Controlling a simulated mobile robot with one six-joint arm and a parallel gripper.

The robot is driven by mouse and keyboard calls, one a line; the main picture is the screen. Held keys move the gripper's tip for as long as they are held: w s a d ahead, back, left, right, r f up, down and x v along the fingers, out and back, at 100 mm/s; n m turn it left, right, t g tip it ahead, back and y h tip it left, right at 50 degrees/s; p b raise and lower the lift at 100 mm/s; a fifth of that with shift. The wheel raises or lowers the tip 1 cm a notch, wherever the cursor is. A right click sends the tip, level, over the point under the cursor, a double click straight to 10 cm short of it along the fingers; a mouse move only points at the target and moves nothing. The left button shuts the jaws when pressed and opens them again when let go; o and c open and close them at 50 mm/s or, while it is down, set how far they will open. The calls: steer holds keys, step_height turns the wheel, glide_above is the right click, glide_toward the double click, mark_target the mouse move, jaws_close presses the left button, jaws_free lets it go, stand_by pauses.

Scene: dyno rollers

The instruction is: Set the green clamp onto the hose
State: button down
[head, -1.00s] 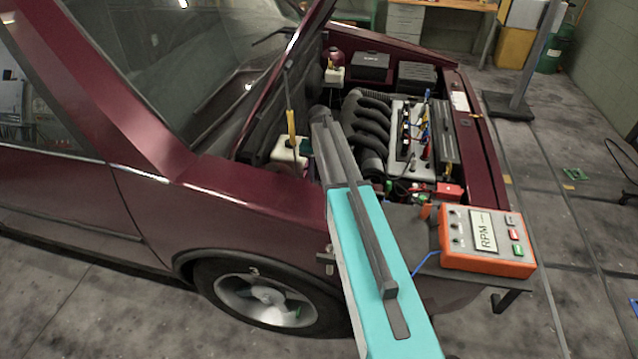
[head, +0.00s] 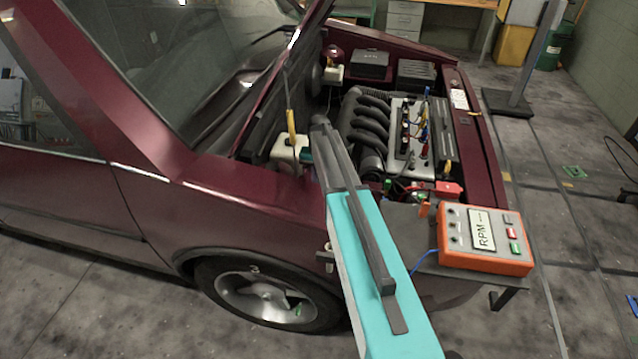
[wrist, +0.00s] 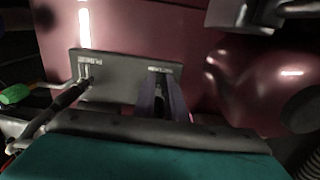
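A small green piece (head: 388,184) shows in the head view at the near side of the engine bay, beside dark leads and a red block. In the wrist view a green piece (wrist: 14,94) lies at the left edge on a thin grey part. I cannot tell for sure which is the green clamp. A dark ribbed part, perhaps a hose, (wrist: 308,112) shows at the right edge of the wrist view. My teal arm reaches over the fender into the bay.
The dark red car's fender (head: 240,205) and engine (head: 365,120) surround my arm's far end. An orange RPM meter (head: 487,238) sits on a dark stand to the right, with a blue lead near my arm. A grey plate (wrist: 112,75) is close in the wrist view.

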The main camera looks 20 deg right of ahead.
steer(key=shift+r, duration=1.55)
steer(key=c, duration=1.8)
jaws_free()
steer(key=shift+r, duration=0.1)
step_height(320, 180, up, 14)
steer(key=b, duration=0.3)
steer(key=shift+f, duration=0.2)
